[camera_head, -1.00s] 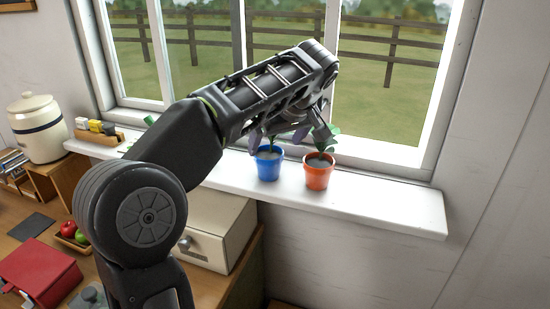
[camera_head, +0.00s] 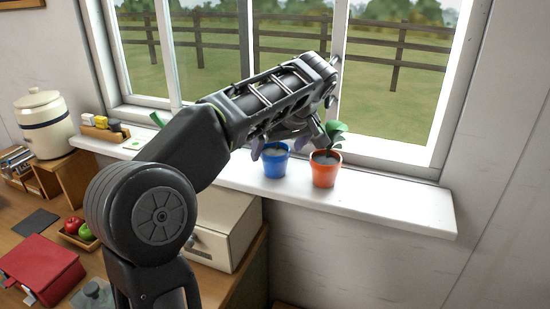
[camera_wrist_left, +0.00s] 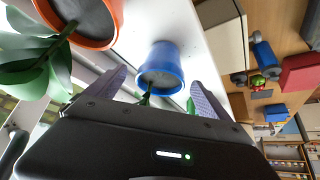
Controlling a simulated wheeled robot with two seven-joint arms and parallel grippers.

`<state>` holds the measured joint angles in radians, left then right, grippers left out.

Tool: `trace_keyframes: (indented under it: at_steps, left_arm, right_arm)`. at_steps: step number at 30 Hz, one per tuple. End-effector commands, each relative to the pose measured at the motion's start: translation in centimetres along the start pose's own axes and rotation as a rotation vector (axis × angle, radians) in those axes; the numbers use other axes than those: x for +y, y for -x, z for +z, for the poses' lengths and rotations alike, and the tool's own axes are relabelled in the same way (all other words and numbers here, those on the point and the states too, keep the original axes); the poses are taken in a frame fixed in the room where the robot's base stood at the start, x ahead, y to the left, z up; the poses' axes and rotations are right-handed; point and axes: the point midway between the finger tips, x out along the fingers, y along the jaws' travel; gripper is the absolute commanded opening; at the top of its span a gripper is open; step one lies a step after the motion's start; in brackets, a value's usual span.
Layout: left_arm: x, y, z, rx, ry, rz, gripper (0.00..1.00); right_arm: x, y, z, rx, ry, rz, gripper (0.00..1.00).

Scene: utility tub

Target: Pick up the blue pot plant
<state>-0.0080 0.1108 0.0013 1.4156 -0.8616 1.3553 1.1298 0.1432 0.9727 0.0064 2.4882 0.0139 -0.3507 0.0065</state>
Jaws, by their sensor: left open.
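The blue pot (camera_head: 275,163) stands upright on the white windowsill, left of the orange pot. In the head view its plant is mostly hidden behind my left gripper (camera_head: 279,143), which is just above it. In the left wrist view the blue pot (camera_wrist_left: 162,62) and its green stem (camera_wrist_left: 146,98) lie between the two spread purple fingers of the left gripper (camera_wrist_left: 160,80). The gripper is open and holds nothing; I cannot tell whether a finger touches the plant. My right gripper is out of view.
The orange pot (camera_head: 324,173) with a leafy plant stands close to the right of the blue pot. The window frame (camera_head: 390,153) is right behind. The windowsill (camera_head: 400,214) is clear to the right. A cream drawer box (camera_head: 222,222) is below.

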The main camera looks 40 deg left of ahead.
Motion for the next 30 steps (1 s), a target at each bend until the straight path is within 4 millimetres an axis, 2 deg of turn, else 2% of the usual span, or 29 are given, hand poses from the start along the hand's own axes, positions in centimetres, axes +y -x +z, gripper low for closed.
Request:
trace_keyframes:
  at_steps: [3,9,26,30]
  left_arm:
    - [-0.3,-1.6,0.1,-0.002,0.000,-0.005,0.92]
    - [-0.2,-3.7,0.2,0.000,0.000,-0.001,0.92]
    - [-0.1,-3.7,0.2,0.000,0.001,0.000,0.92]
    - [-0.1,-3.7,0.2,0.000,0.001,0.000,0.82]
  right_arm:
    - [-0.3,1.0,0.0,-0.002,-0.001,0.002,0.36]
    - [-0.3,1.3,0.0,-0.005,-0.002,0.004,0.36]
    - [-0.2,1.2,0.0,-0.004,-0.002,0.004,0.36]
    - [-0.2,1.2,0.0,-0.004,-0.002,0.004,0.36]
